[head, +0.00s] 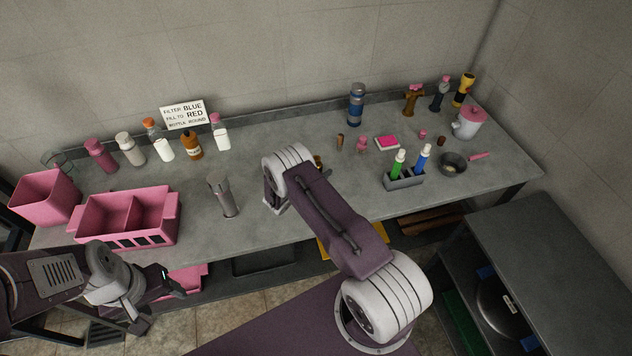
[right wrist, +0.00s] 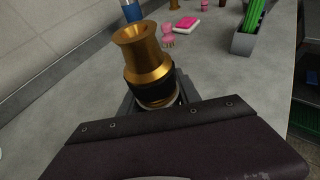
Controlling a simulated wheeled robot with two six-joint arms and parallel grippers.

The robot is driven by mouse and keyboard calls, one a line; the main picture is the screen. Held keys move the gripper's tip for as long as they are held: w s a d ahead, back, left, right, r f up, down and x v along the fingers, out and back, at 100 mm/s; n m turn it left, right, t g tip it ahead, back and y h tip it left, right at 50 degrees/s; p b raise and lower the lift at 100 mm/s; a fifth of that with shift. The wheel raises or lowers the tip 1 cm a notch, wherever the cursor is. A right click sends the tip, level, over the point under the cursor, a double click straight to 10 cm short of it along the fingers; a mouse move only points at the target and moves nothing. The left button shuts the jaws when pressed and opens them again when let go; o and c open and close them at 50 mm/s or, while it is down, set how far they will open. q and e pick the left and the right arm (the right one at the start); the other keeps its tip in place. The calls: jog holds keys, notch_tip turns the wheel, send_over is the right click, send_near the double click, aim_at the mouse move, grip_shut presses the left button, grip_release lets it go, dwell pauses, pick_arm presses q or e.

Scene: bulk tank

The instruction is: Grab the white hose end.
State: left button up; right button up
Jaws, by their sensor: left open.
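I cannot make out a white hose end in either view. My right gripper (right wrist: 157,98) is shut on a brass flared fitting (right wrist: 143,57) with a black collar, above the grey counter. In the head view my right arm hides most of that gripper, and only a bit of the brass fitting (head: 318,161) shows beyond it. My left gripper (head: 168,284) is open and empty, low at the left in front of the counter's edge, below the pink divided caddy (head: 122,240).
The grey counter (head: 270,235) carries several bottles along the wall, a pink bin (head: 45,197), a grey steel cylinder (head: 222,195), a holder with green and blue tubes (head: 404,182) and a dark pan (head: 453,164). A dark side unit (head: 545,240) stands at right.

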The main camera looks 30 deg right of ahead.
grip_shut()
jog(key=shift+w+r, duration=0.1)
jog(key=shift+r, duration=0.45)
notch_tip(320, 180, up, 3)
jog(key=shift+r+b, duration=0.15)
jog(key=shift+b, duration=0.35)
jog(key=s+r+b, duration=0.1)
jog(key=s+r, duration=0.5)
jog(key=s, duration=0.5)
jog(key=shift+s+d+r, duration=0.3)
jog(key=shift+s, duration=0.1)
